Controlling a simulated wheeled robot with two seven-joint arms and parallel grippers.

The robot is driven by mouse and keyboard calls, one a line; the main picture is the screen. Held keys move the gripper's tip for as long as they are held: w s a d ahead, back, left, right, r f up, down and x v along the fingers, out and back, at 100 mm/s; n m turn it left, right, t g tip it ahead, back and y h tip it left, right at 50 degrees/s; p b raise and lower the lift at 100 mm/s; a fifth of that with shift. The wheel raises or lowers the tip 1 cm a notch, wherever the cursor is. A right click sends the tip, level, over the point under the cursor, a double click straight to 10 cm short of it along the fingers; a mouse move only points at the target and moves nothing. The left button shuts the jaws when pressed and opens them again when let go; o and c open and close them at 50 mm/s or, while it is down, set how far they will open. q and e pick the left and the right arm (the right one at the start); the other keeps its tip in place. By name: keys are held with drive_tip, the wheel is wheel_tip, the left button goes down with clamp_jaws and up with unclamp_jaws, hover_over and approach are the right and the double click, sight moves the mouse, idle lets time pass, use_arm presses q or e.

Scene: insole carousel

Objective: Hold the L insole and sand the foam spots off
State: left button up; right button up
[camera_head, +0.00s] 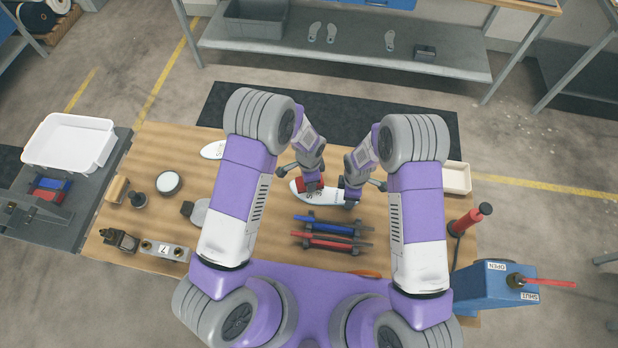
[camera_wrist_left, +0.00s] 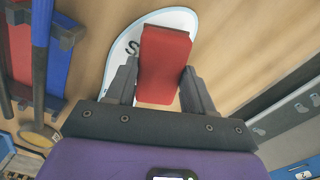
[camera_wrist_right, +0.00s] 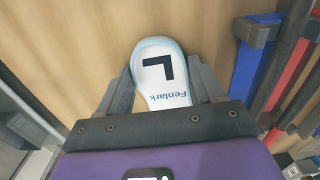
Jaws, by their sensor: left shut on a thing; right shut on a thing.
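The L insole (camera_wrist_right: 165,72), white with a pale blue edge, a black L and the word Fenlark, lies on the wooden table. Its heel end is between the fingers of my right gripper (camera_wrist_right: 165,100), which is shut on it. My left gripper (camera_wrist_left: 157,90) is shut on a red block (camera_wrist_left: 163,65). The block is over the other end of the insole (camera_wrist_left: 122,52), where a dark letter shows partly beside it. In the head view the insole (camera_head: 330,196) shows between both grippers. I cannot make out foam spots; the block hides part of the surface.
A rack with blue and red tools (camera_head: 335,232) stands close in front of the insole. Another white insole (camera_head: 212,150) lies at the left. A white tub (camera_head: 70,140), a round tin (camera_head: 168,183), a cream tray (camera_head: 456,178) and a blue box (camera_head: 495,287) stand around.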

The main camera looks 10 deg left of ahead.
use_arm(q)
drive_tip(key=shift+f, duration=0.6)
idle(0.3)
drive_tip(key=shift+s+d+r, duration=0.1)
drive_tip(key=shift+s+d, duration=0.1)
drive_tip(key=shift+s, duration=0.3)
drive_tip(key=shift+s+d+r, duration=0.1)
drive_tip(key=shift+s+d, duration=0.05)
drive_tip(key=shift+s, duration=0.3)
drive_tip(key=shift+s+d+f, duration=0.1)
drive_tip(key=shift+s+d, duration=0.1)
drive_tip(key=shift+s, duration=0.25)
drive_tip(key=shift+s+d+f, duration=0.1)
drive_tip(key=shift+s+d, duration=0.05)
drive_tip(key=shift+s, duration=0.3)
drive_tip(key=shift+w+a, duration=0.25)
drive_tip(key=shift+w, duration=0.4)
drive_tip(key=shift+w+a, duration=0.3)
drive_tip(key=shift+w, duration=0.3)
drive_tip(key=shift+w+a, duration=0.25)
drive_tip(key=shift+w, duration=0.4)
drive_tip(key=shift+s+d+r, duration=0.1)
drive_tip(key=shift+s+d, duration=0.1)
drive_tip(key=shift+s, duration=0.3)
drive_tip(key=shift+s+d, duration=0.2)
drive_tip(key=shift+s, duration=0.25)
drive_tip(key=shift+s+d, duration=0.25)
drive_tip(key=shift+s, duration=0.25)
drive_tip(key=shift+s+d, duration=0.2)
drive_tip(key=shift+s, duration=0.25)
